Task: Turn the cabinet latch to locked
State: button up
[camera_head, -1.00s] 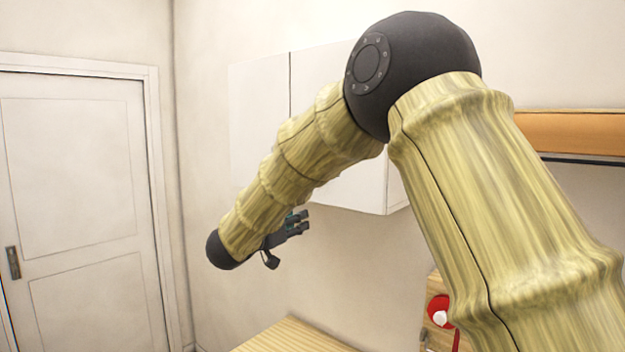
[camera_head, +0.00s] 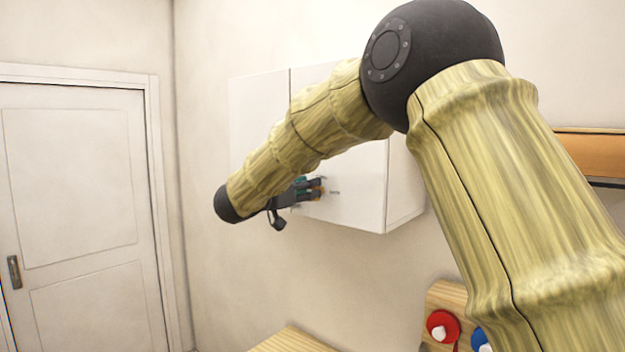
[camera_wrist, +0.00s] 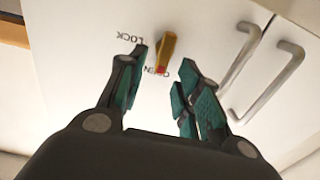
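The cabinet latch (camera_wrist: 167,50) is a small gold-brown lever with a red end, on the white cabinet front (camera_wrist: 200,25). Upside down in the wrist view, the word LOCK (camera_wrist: 131,38) is beside it and the word OPEN (camera_wrist: 156,71) is by its red end, so the lever points at OPEN. My gripper (camera_wrist: 160,72) is open, with teal-padded fingers to either side of the latch in the picture. I cannot tell whether either finger touches it. In the head view the gripper (camera_head: 316,188) is at the wall cabinet (camera_head: 362,190); the latch is mostly hidden there.
Two silver bar handles (camera_wrist: 240,58) and (camera_wrist: 276,82) stand out from the cabinet doors, right of the fingers. Below are a wooden surface (camera_head: 290,341) and a wooden board (camera_head: 435,299) with red (camera_head: 442,326) and blue (camera_head: 480,338) round items. A closed door (camera_head: 80,200) is at left.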

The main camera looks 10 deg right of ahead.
jog(key=shift+p+x, duration=0.45)
jog(key=shift+x, duration=0.9)
grip_shut()
